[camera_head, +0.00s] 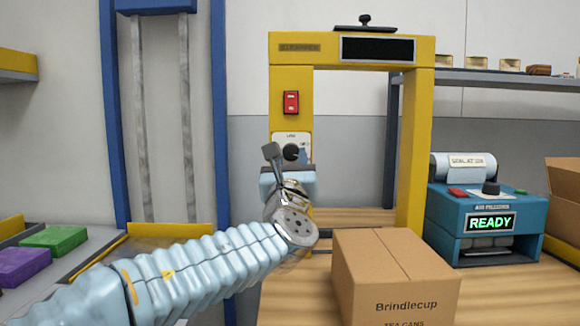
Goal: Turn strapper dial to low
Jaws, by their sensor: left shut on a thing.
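The yellow strapper arch (417,150) stands at the centre. Its left post carries a white plate with a dark round dial (291,152). Small lettering above the dial is too small to read surely, and a blue patch shows at its lower right. My left gripper (284,158) is at the plate, shut on the dial. One grey finger shows at the dial's left; the other finger and the dial's lower part are partly hidden. My right gripper is not in view.
A red switch (291,102) sits above the dial plate. A cardboard box (390,275) stands on the wooden table, right of my left wrist. A blue machine reading READY (488,222) is at the right. Green (55,237) and purple (24,266) blocks lie at the left.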

